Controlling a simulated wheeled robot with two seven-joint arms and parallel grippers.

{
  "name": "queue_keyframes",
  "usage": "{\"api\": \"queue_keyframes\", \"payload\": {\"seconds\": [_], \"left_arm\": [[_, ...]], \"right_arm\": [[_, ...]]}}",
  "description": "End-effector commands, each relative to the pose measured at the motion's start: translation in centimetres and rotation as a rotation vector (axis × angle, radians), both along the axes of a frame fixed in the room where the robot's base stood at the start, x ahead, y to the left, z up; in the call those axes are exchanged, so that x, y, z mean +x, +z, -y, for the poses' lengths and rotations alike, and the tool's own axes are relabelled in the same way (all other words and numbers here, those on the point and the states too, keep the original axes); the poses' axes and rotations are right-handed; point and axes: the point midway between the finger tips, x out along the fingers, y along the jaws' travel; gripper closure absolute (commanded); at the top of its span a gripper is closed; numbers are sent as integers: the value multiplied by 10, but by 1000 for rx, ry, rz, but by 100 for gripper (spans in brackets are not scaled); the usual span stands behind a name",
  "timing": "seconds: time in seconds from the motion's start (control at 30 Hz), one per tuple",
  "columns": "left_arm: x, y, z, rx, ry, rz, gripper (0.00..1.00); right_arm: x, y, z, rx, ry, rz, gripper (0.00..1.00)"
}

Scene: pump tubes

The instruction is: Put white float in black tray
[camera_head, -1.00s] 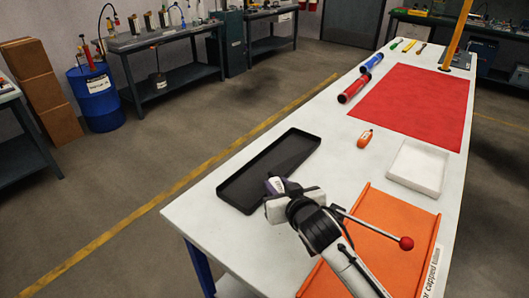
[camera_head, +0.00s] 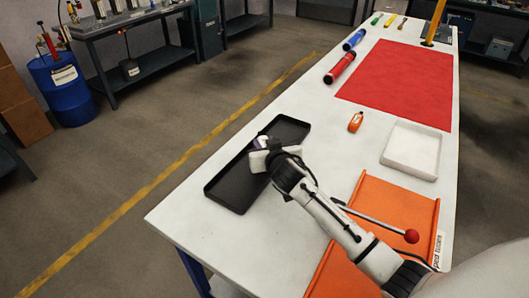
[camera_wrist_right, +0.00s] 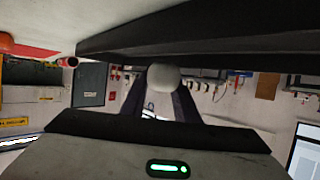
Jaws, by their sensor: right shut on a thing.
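The black tray (camera_head: 232,197) lies at the left edge of the white table. It also shows as a dark band across the top of the right wrist view (camera_wrist_right: 200,32). My right gripper (camera_head: 262,143) is over the tray's right long side, its arm coming from the lower right. In the right wrist view, its fingers (camera_wrist_right: 162,100) are shut on the white float (camera_wrist_right: 164,77), a pale rounded thing between the tips. In the head view the float is mostly hidden by the gripper. I cannot tell whether it touches the tray. My left gripper is not in view.
An orange tray (camera_head: 335,270), with a red-knobbed rod (camera_head: 411,236) above it, lies under and right of my arm. A white tray (camera_head: 411,150), orange bottle (camera_head: 355,122), red mat (camera_head: 398,82), red cylinder (camera_head: 340,67) and blue cylinder (camera_head: 354,39) lie farther back.

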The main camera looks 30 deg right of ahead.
Motion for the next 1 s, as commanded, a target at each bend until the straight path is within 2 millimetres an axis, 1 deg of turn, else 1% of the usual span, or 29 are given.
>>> {"api": "queue_keyframes", "payload": {"seconds": [0.03,0.1,0.2,0.43,0.57,0.6,0.7,1.0], "left_arm": [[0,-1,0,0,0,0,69],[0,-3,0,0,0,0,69],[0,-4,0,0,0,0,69],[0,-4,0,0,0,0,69],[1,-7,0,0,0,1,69],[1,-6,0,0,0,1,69],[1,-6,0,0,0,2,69],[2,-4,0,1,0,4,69]], "right_arm": [[-1,-9,0,-1,0,-4,95],[-1,-20,0,0,-1,-5,95],[-1,-31,0,0,0,-3,95],[-1,-32,0,-1,0,-1,95],[0,-36,0,1,0,-2,95],[-1,-35,0,0,0,-2,69],[-1,-35,0,0,0,-2,54],[-1,-33,0,0,0,-2,54]]}}
